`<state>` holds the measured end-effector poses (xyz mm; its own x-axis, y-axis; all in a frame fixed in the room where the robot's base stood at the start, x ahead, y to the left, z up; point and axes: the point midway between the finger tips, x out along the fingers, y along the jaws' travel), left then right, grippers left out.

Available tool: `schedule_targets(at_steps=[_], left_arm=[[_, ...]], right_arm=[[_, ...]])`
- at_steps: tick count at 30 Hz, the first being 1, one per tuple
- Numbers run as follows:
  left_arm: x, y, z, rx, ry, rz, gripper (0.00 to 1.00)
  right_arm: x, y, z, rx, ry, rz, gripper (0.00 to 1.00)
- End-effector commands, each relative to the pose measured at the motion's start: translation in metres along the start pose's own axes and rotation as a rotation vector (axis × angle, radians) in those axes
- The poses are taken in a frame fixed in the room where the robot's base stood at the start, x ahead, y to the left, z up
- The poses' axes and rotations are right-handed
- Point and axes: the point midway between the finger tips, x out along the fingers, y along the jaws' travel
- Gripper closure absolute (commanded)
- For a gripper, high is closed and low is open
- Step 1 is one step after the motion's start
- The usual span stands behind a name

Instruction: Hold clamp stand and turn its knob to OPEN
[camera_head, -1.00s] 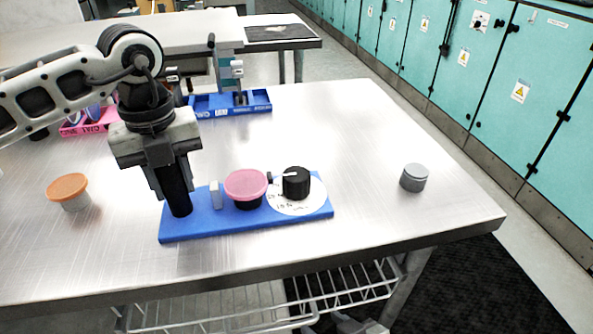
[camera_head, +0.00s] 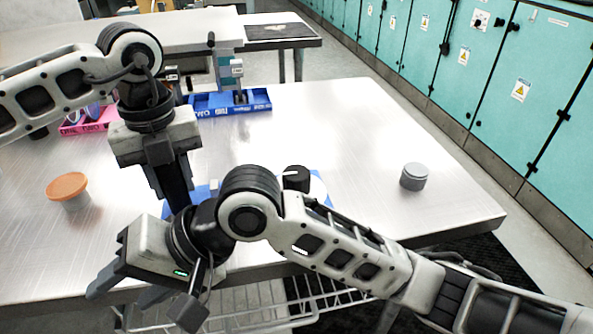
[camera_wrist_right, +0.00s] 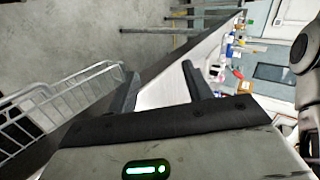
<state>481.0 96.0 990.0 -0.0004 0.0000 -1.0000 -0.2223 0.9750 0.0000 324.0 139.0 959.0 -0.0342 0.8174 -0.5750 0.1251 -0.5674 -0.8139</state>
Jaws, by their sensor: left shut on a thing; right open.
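The clamp stand has a blue base (camera_head: 202,194), mostly hidden behind my right arm. Its black knob (camera_head: 296,177) on a white dial (camera_head: 319,187) partly shows above that arm. My left gripper (camera_head: 176,192) points down and is shut on the stand's black post, now largely hidden. My right gripper (camera_head: 138,296) is open and empty at the table's front edge, left of and nearer than the stand. Its two spread fingers show in the right wrist view (camera_wrist_right: 160,85), with nothing between them. The knob's setting cannot be read.
A jar with an orange lid (camera_head: 67,186) stands at the left, and a grey cylinder (camera_head: 414,177) at the right. Blue (camera_head: 262,100) and pink (camera_head: 72,127) trays lie at the back. A wire rack (camera_head: 340,302) is below the table edge.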

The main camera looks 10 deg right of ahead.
Motion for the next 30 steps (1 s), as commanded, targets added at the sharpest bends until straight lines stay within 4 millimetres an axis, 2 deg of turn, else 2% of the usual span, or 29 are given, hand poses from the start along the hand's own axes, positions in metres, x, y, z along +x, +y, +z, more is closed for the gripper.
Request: schedule_targets(at_steps=[1, 5, 7, 12, 15, 18, 21, 23, 30], left_arm=[[0.0, 0.0, 0.0, 0.0, 0.0, 0.0, 1.0], [0.0, 0.0, 0.0, 0.0, 0.0, 0.0, 1.0], [0.0, 0.0, 0.0, 0.0, 0.0, 0.0, 1.0], [0.0, 0.0, 0.0, 0.0, 0.0, 0.0, 1.0], [0.0, 0.0, 0.0, 0.0, 0.0, 0.0, 1.0], [0.0, 0.0, 0.0, 0.0, 0.0, 0.0, 1.0], [0.0, 0.0, 0.0, 0.0, 0.0, 0.0, 1.0], [0.0, 0.0, 0.0, 0.0, 0.0, 0.0, 1.0], [0.0, 0.0, 0.0, 0.0, 0.0, 0.0, 1.0]], right_arm=[[-0.022, -0.005, -0.014, -0.014, 0.011, 0.028, 0.5], [-0.078, -0.021, -0.034, -0.022, 0.017, 0.103, 0.5], [-0.11, -0.019, -0.044, -0.053, 0.042, 0.195, 0.5], [-0.193, 0.026, -0.079, -0.185, 0.165, 0.591, 0.5], [-0.232, 0.043, -0.09, -0.219, 0.208, 0.762, 0.5], [-0.258, 0.051, -0.095, -0.23, 0.231, 0.868, 0.5], [-0.27, 0.057, -0.097, -0.233, 0.24, 0.918, 0.5], [-0.27, 0.061, -0.099, -0.232, 0.24, 0.928, 0.5], [-0.246, 0.093, -0.11, -0.229, 0.235, 0.928, 0.5]])
